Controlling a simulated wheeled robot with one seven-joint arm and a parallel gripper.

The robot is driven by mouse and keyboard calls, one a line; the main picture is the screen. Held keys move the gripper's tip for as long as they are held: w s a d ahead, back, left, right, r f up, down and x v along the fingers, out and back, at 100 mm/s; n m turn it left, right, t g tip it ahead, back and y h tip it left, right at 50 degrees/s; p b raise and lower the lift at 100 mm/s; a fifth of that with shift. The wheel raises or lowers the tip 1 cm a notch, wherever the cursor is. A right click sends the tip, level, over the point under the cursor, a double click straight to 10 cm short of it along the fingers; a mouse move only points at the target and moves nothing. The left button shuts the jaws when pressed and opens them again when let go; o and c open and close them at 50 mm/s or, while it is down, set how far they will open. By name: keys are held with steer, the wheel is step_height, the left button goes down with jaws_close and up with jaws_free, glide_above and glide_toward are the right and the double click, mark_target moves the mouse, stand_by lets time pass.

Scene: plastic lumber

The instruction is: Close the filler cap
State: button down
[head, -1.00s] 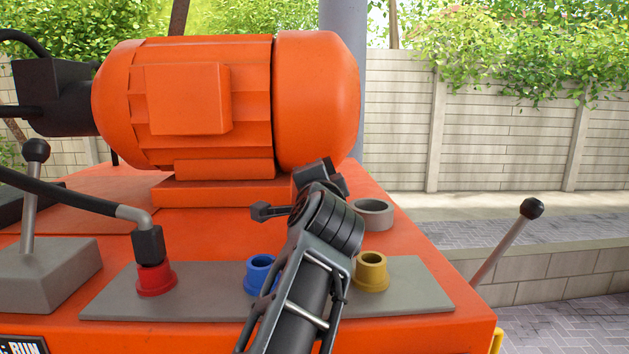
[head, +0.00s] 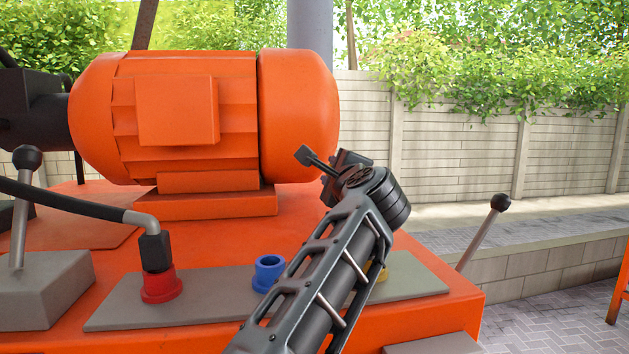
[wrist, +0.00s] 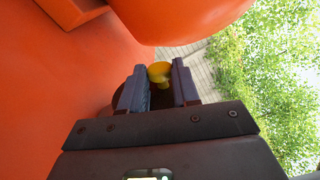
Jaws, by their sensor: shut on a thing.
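My gripper (head: 345,165) is at the right of the orange machine's deck, just right of the motor. Its fingertips are hard to make out in the head view. In the wrist view my gripper (wrist: 159,86) has a finger on each side of a small yellow piece (wrist: 159,70) with a round top, which looks like the filler cap. It is shut on this piece. A dark round shape shows partly behind the fingers, and I cannot tell what it is. The grey filler neck is hidden behind my arm now.
The orange motor (head: 205,120) stands close left of my gripper. A blue socket (head: 268,272) and a red socket with a hose (head: 160,286) sit on the grey strip (head: 215,290). A lever (head: 485,230) rises at the right edge. The space above the right deck is open.

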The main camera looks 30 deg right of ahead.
steer(key=d+m, duration=0.1)
steer(key=m, duration=0.1)
steer(key=d+m, duration=0.1)
steer(key=m, duration=0.1)
steer(key=shift+s+d+f+b, duration=0.25)
steer(key=shift+s+d+b, duration=0.1)
steer(key=shift+s, duration=0.05)
steer(key=d+m, duration=0.1)
steer(key=m, duration=0.1)
steer(key=shift+s+d+f+m, duration=0.2)
steer(key=shift+d+f+m, duration=0.1)
steer(key=shift+d+f, duration=0.1)
steer(key=m, duration=0.1)
steer(key=d+f+m, duration=0.1)
steer(key=d+m+b, duration=0.1)
steer(key=shift+s+f, duration=0.25)
steer(key=shift+s+d+f+m+b, duration=0.1)
steer(key=shift+d+f+m+b, duration=0.2)
steer(key=shift+m, duration=0.35)
steer(key=shift+s+d+f+m+p, duration=0.15)
steer(key=shift+f+m, duration=0.2)
steer(key=shift+m, duration=0.35)
steer(key=shift+w+d+f+m+b, duration=0.1)
steer(key=shift+d+f+m+b, duration=0.2)
steer(key=shift+m, duration=0.35)
steer(key=shift+a+f, duration=0.1)
steer(key=c, duration=0.8)
jaws_free()
